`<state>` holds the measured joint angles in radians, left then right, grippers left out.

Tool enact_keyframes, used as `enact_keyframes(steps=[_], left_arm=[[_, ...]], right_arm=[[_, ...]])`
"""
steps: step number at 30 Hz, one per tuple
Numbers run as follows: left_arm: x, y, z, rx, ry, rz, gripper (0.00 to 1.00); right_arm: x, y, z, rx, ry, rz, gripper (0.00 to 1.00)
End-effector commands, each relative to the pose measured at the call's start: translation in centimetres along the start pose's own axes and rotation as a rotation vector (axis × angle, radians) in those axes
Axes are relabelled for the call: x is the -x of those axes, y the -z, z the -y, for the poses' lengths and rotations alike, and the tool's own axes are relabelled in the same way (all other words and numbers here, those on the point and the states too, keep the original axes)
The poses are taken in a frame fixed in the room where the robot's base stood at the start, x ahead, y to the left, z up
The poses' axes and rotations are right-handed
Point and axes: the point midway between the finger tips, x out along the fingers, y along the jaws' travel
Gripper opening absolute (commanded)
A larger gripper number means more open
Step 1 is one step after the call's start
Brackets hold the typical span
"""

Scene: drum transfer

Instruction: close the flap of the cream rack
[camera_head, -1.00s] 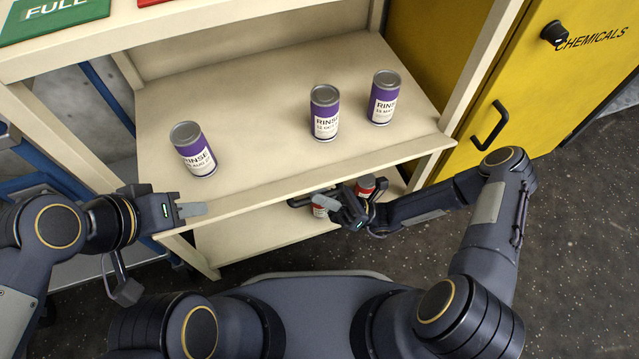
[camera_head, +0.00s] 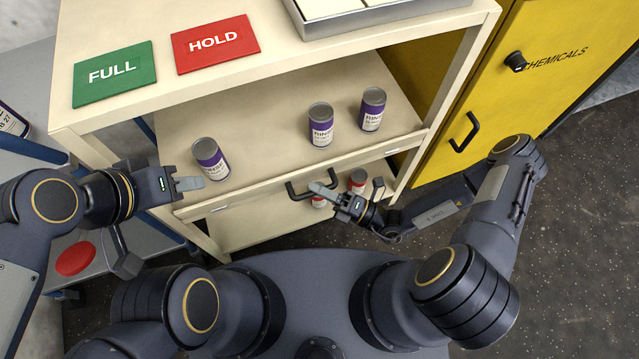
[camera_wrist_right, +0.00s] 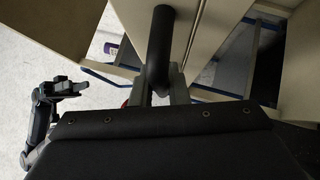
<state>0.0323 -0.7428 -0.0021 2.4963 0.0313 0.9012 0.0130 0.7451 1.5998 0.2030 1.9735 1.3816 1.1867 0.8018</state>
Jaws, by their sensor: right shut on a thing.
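The cream rack (camera_head: 83,117) stands in front of me with open shelves. Its flap (camera_head: 258,190) is a cream panel along the front, below the edge of the middle shelf; its exact angle is hard to tell. A black bar handle (camera_head: 291,190) is on the flap. My right gripper (camera_head: 318,190) is shut on this handle. In the right wrist view the handle (camera_wrist_right: 160,45) runs between the fingers, beside a pale panel. My left gripper (camera_head: 190,184) is at the left end of the shelf front, apart from the handle; its finger gap is unclear.
Three purple cans, left (camera_head: 211,158), middle (camera_head: 320,125) and right (camera_head: 372,109), stand on the middle shelf. Red cans (camera_head: 357,181) are on the shelf below. Green FULL (camera_head: 114,73) and red HOLD (camera_head: 215,44) plates lie on top. A yellow cabinet (camera_head: 500,95) stands at right.

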Motion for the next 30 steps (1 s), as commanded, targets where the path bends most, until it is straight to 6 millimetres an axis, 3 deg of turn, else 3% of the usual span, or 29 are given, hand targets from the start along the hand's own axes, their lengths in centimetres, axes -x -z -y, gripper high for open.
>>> enact_keyframes(steps=[1, 9, 26, 27, 30], left_arm=[[0.8, 0.4, -0.4, 0.0, 0.0, 0.0, 0.36], [2.0, 1.0, -0.9, 0.0, 0.0, 0.0, 0.36], [2.3, 1.1, -1.0, 0.0, 0.0, 0.0, 0.36], [2.3, 1.1, -1.0, 0.0, 0.0, 0.0, 0.36], [2.3, 1.1, -1.0, 0.0, 0.0, 0.0, 0.36]], right_arm=[[-0.2, -0.1, -0.8, -0.019, 0.016, -0.001, 0.0], [-0.4, -0.4, -0.8, -0.093, 0.091, -0.001, 0.0], [-0.5, -0.5, -0.7, -0.113, 0.111, 0.0, 0.0], [-0.5, -0.5, -0.7, -0.113, 0.111, 0.0, 0.17], [-0.5, -0.5, -0.7, -0.113, 0.111, 0.0, 0.23]])
